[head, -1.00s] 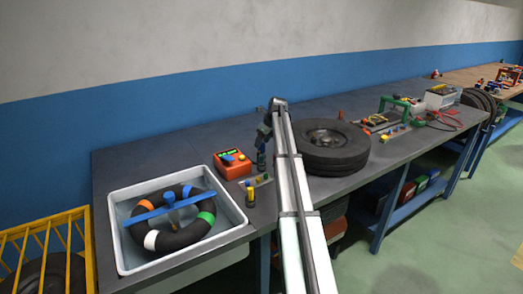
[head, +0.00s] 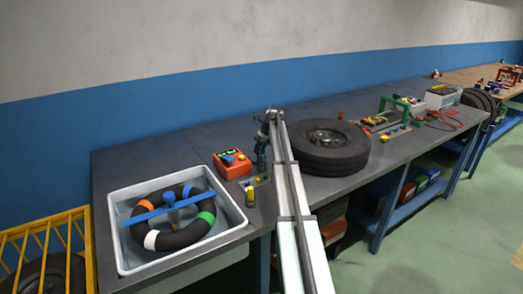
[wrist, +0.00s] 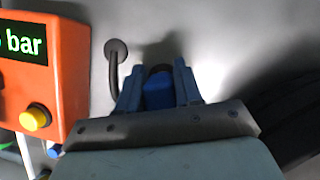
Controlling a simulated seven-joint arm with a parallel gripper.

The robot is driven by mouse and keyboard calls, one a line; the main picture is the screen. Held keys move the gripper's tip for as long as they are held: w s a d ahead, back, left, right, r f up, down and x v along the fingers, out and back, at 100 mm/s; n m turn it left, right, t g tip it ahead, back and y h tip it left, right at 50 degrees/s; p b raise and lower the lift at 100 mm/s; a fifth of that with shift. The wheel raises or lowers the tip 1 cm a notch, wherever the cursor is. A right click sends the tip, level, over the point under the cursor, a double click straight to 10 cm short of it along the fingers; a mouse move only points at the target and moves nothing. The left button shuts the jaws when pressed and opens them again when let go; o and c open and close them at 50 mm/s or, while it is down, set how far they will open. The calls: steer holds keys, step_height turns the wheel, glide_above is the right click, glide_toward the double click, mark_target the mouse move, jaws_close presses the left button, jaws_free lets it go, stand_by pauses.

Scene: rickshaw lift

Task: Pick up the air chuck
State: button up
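My gripper (wrist: 160,82) points down at the bench, just right of the orange gauge box, and also shows small in the head view (head: 261,163). Its two blue-grey fingers stand on either side of a blue piece with a dark rounded end (wrist: 158,92), which appears to be the air chuck. Whether the fingers press on it or only flank it cannot be told. A dark curved hose or hook (wrist: 114,72) runs from a round base on the bench towards the left finger. In the head view my arm hides most of this spot.
The orange gauge box (head: 232,163) is close on the left, also in the wrist view (wrist: 45,85). A white water tub (head: 232,216) with a banded inner tube is at the left. Small yellow-topped parts (head: 250,195) lie in front.

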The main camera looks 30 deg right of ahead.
steer(key=c, duration=0.5)
steer(key=shift+o, duration=0.2)
step_height(320, 180, up, 10)
stand_by(0.5)
steer(key=shift+s+d, duration=0.15)
steer(key=shift+d, duration=0.2)
steer(key=shift+m+h, duration=0.3)
steer(key=shift+m, duration=0.5)
steer(key=s+d+r, duration=0.1)
steer(key=s+d, duration=0.1)
steer(key=d, duration=0.1)
steer(key=s+d+r, duration=0.1)
steer(key=s+d, duration=0.1)
steer(key=d, duration=0.2)
steer(key=s+d+r, duration=0.1)
steer(key=s+d, duration=0.1)
steer(key=d, duration=0.2)
steer(key=shift+r, duration=0.35)
steer(key=s+d+r+m+h, duration=0.1)
steer(key=s+d+r+m, duration=0.1)
steer(key=s+d+r, duration=0.3)
steer(key=shift+s+d+r, duration=0.15)
steer(key=shift+s+d, duration=0.95)
steer(key=shift+d, duration=0.6)
